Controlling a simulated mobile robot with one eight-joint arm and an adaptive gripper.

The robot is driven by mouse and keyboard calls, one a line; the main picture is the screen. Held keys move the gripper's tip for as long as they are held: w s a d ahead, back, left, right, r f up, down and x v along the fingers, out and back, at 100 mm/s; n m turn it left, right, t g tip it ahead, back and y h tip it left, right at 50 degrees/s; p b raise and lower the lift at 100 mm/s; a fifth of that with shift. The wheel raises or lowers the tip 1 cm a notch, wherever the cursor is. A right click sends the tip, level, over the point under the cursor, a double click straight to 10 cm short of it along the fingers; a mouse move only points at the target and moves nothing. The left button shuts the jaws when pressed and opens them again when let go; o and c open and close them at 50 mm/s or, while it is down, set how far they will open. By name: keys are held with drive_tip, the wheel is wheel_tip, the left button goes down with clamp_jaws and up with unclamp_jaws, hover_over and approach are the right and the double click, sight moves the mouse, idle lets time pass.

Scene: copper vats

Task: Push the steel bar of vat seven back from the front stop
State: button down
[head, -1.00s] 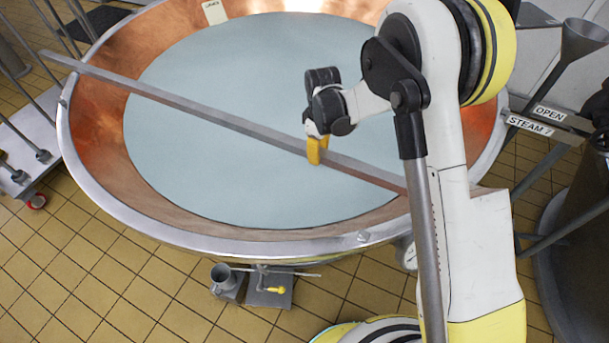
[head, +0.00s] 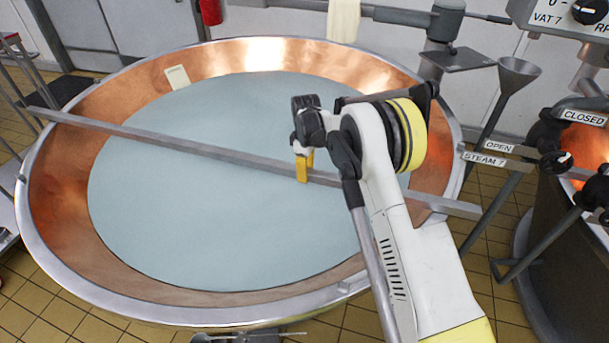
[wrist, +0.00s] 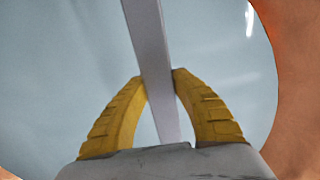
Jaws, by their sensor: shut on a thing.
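The long grey steel bar (head: 190,150) lies across the copper vat (head: 60,200), over the pale liquid, with its ends reaching past the left and right rims. My gripper (head: 303,165) is shut on it right of the vat's middle. In the wrist view the bar (wrist: 150,50) runs between the yellow fingertips of my gripper (wrist: 159,82), which touch its two sides. A small stud (head: 343,287) sits on the front right rim, apart from the bar. My arm hides part of the bar and the rim on the right.
The STEAM 7 lever (head: 484,159) and a funnel (head: 518,72) on a stand are right of the vat, near the bar's right end. Another vessel (head: 545,250) stands at the far right. A pale card (head: 177,77) is at the back left inside the vat.

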drive_tip(key=c, duration=1)
unclamp_jaws()
drive_tip(key=shift+f, duration=0.1)
wheel_tip(320, 180, up, 12)
drive_tip(key=shift+r, duration=0.1)
